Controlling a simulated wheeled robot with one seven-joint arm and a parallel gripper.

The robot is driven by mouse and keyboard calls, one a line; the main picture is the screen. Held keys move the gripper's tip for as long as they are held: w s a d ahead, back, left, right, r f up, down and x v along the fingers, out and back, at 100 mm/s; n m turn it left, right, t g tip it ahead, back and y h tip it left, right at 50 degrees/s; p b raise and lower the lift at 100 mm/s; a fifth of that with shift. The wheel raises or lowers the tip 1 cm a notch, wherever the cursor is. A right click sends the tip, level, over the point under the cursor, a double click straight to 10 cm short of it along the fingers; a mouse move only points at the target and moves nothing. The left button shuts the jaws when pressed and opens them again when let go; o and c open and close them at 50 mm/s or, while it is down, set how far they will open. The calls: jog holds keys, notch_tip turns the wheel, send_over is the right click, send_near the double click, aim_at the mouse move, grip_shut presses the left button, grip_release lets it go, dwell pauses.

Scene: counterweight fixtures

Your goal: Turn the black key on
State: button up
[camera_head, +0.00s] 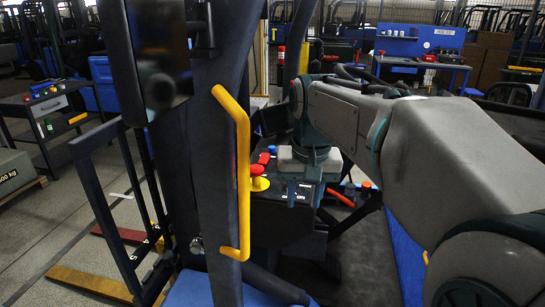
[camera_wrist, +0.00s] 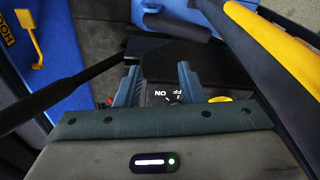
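The dark control panel (camera_head: 280,215) of the forklift carries white ON/OFF lettering, which also shows in the wrist view (camera_wrist: 172,94). My gripper (camera_head: 303,192) is over this panel, pointing down at the lettering. In the wrist view my gripper (camera_wrist: 157,80) has its two blue-grey fingers apart, one on each side of a dark area beside the lettering. Nothing is seen held between them. The black key cannot be made out clearly against the dark panel; the fingers and gripper body hide part of it.
A yellow grab handle (camera_head: 241,170) runs down the dark mast post in front. A blue workbench (camera_head: 420,62) and a tool cart (camera_head: 48,110) stand farther back.

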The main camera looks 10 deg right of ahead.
jog(key=w+r+m+g+p, duration=0.2)
jog(key=w+r+p, duration=0.1)
jog(key=w+r, duration=0.9)
notch_tip(320, 180, down, 13)
jog(key=shift+d+f+b, duration=0.1)
jog(key=shift+f+b, duration=0.05)
jog(key=shift+b, duration=0.8)
grip_shut()
